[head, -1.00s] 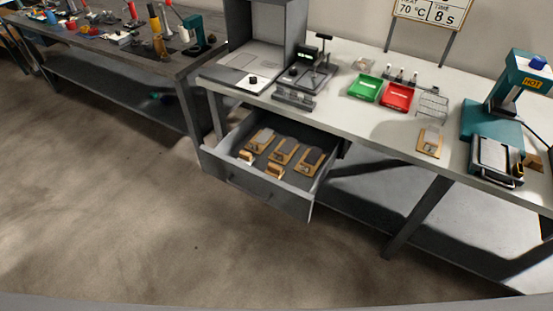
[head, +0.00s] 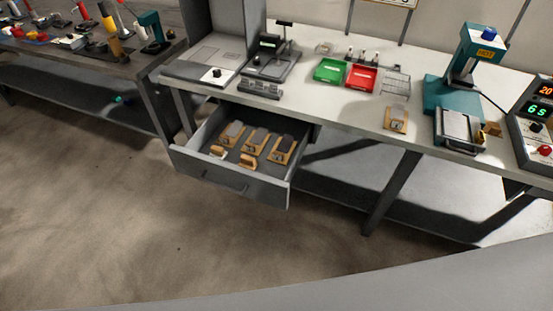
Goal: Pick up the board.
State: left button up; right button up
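Several small wooden boards (head: 257,138) with grey pieces on top lie in the open grey drawer (head: 228,187) under the bench. A similar board (head: 396,119) lies on the white bench top (head: 345,105), right of the red bin and in front of a wire rack. The picture does not show which of these the task means. Neither of my grippers is in view.
On the bench stand a green bin (head: 329,71), a red bin (head: 361,79), a wire rack (head: 395,83), a teal press (head: 462,75) and a control box (head: 535,120). The drawer juts out past the bench front. The floor in front (head: 110,215) is clear.

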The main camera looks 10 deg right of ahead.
aim_at(256, 140)
jog(key=i+j+z, duration=0.1)
jog(key=j, duration=0.25)
jog(key=i+j+z, duration=0.15)
jog(key=j, duration=0.25)
jog(key=i+j+z, duration=0.1)
jog(key=i+j, duration=0.15)
jog(key=j, duration=0.15)
jog(key=i+j+z, duration=0.1)
jog(key=j, duration=0.3)
jog(key=i+l, duration=0.05)
